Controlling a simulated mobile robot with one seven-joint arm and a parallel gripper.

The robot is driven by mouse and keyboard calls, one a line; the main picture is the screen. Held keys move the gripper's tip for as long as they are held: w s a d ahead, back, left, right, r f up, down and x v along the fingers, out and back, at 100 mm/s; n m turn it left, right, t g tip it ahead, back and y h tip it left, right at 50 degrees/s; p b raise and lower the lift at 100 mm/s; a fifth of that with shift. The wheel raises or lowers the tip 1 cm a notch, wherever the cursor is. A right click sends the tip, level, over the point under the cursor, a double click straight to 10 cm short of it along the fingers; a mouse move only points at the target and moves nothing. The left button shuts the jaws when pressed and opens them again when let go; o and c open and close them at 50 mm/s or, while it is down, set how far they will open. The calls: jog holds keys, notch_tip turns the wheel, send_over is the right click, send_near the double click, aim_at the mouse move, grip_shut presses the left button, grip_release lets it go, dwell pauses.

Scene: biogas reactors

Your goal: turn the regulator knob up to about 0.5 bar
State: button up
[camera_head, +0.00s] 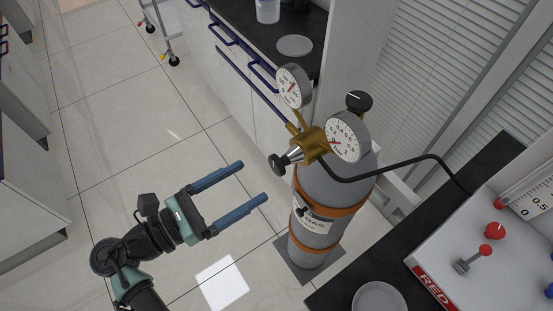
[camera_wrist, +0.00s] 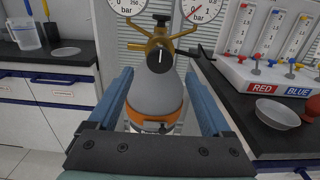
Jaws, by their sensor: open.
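The brass regulator (camera_head: 309,144) sits on top of a grey gas cylinder (camera_head: 317,188) with orange bands. Its black knob (camera_head: 278,165) points toward my gripper. In the wrist view the knob (camera_wrist: 160,62) faces the camera, with a white mark near upright. Two round gauges flank the regulator: the left gauge (camera_head: 293,86) and the right gauge (camera_head: 346,137). The right gauge's red needle (camera_wrist: 201,9) appears near the low end; the exact reading is too small to tell. My gripper (camera_head: 254,181) is open and empty, its blue fingers short of the knob, which appears between them in the wrist view.
A black valve knob (camera_head: 358,102) tops the cylinder. A black hose (camera_head: 400,164) runs right to a white panel (camera_head: 480,265) on a dark bench. A counter with blue-handled drawers (camera_head: 240,60) stands behind. Open tiled floor (camera_head: 130,135) lies left.

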aim_at(274, 167)
jog(key=x, duration=0.7)
jog(key=shift+w+d, duration=0.25)
jog(key=shift+d, duration=0.05)
grip_shut()
